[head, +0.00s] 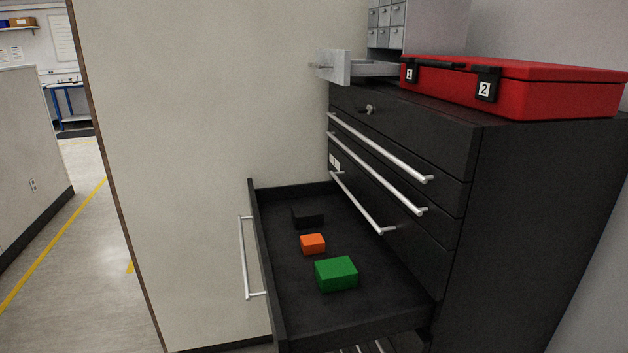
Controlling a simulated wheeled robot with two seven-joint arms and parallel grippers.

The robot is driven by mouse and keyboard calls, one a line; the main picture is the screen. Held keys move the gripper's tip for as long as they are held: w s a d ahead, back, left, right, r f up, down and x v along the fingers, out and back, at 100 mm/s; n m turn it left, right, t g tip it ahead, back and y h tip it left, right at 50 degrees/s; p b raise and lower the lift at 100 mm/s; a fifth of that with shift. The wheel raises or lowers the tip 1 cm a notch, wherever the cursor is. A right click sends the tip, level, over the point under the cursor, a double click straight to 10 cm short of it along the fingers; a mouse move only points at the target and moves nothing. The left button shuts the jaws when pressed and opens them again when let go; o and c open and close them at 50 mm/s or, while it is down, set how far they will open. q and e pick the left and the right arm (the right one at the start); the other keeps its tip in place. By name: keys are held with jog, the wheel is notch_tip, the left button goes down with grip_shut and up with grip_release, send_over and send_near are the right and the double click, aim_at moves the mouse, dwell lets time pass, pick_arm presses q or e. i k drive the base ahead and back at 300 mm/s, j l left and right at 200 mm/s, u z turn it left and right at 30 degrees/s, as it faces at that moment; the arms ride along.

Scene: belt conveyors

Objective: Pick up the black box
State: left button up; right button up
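The black box (307,217) is a small dark block lying in the open bottom drawer (290,318) of the black cabinet. It sits toward the far end of the drawer and is hard to tell from the dark drawer floor. An orange block (312,243) lies just nearer than it, and a larger green block (336,273) lies nearer still. The three blocks stand apart from one another. Neither of my grippers shows in the head view.
The drawer's front panel with a silver handle (244,257) faces left. Closed drawers with bar handles (378,147) rise at right. A red case (520,85) and a small grey open drawer (333,67) are on top. A pale wall (200,150) stands behind; open floor is at far left.

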aim_at(311, 216)
jog(key=z, duration=0.5)
jog(key=i+j+z, duration=0.1)
jog(key=j+z, duration=0.3)
jog(key=i+j+z, duration=0.1)
jog(key=j+z, duration=0.65)
jog(key=j, duration=0.05)
